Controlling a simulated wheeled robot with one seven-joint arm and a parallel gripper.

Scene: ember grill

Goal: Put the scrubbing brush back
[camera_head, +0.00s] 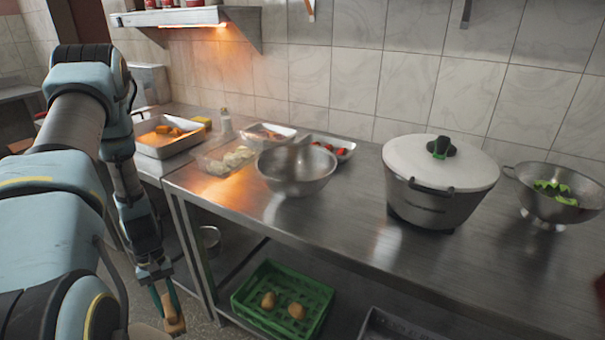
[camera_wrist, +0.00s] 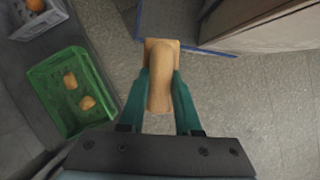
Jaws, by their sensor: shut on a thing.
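The scrubbing brush (camera_wrist: 160,82), tan and wooden-looking, is between the two green fingers of my gripper (camera_wrist: 160,95) in the wrist view. The fingers are shut on its rounded handle, and a wider flat part shows beyond it. In the head view my gripper (camera_head: 168,301) hangs low at the bottom left, over the floor and left of the steel table. The brush (camera_head: 173,318) shows there as a small tan piece at the fingertips. The underside of the brush is hidden.
A green crate (camera_head: 245,303) with potatoes stands on the lower shelf, right of my gripper; it shows in the wrist view (camera_wrist: 42,75). The steel table (camera_head: 345,215) holds a bowl (camera_head: 297,172), a lidded pot (camera_head: 425,205) and a colander (camera_head: 548,208). A blue-edged item (camera_wrist: 185,44) lies beyond the brush.

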